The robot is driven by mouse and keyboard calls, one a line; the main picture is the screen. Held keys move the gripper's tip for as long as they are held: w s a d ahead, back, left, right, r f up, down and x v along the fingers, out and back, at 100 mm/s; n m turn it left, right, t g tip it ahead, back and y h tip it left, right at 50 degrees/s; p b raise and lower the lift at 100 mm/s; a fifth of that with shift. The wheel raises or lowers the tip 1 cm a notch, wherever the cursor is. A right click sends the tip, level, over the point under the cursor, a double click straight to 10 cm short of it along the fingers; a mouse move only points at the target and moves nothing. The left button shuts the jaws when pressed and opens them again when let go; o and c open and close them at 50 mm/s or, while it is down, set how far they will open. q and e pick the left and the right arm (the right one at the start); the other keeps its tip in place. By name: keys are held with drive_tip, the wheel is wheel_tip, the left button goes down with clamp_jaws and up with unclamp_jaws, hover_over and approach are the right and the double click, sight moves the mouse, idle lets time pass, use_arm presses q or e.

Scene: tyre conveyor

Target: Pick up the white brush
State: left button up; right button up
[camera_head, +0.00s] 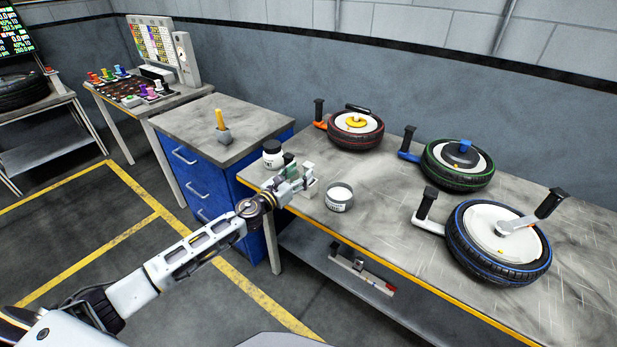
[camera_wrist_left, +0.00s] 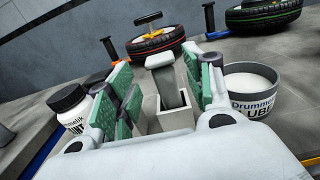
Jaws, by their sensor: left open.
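The white brush (camera_wrist_left: 163,66) stands upright in a small pale open-topped holder (camera_wrist_left: 172,118), with its light handle upward in the left wrist view. Its bristles are hidden. In the head view, the holder (camera_head: 309,188) is on the near left part of the workbench, partly behind my gripper. My left gripper (camera_head: 289,178) is open at the holder. In the left wrist view, its green finger pads stand on both sides of the brush handle. Gaps show between pads and handle. My right gripper is not in view.
A dark-lidded white jar (camera_head: 272,154) stands left of the gripper. An open lube tin (camera_head: 339,198) stands close on the right. Three wheels with handles (camera_head: 357,131) lie further along the bench. A blue drawer cabinet (camera_head: 209,184) with a yellow-handled tool stands to the left.

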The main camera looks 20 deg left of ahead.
sight(306, 170)
use_arm(q)
drive_tip(key=shift+f+x, duration=0.2)
drive_tip(key=shift+x, duration=1.45)
drive_tip(key=shift+p+x, duration=0.35)
drive_tip(key=shift+x, duration=0.55)
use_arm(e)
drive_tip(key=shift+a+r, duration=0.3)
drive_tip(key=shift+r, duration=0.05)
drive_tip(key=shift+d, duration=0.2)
use_arm(q)
drive_tip(key=shift+c, duration=0.4)
drive_tip(key=c, duration=0.9)
drive_tip(key=shift+r, duration=0.1)
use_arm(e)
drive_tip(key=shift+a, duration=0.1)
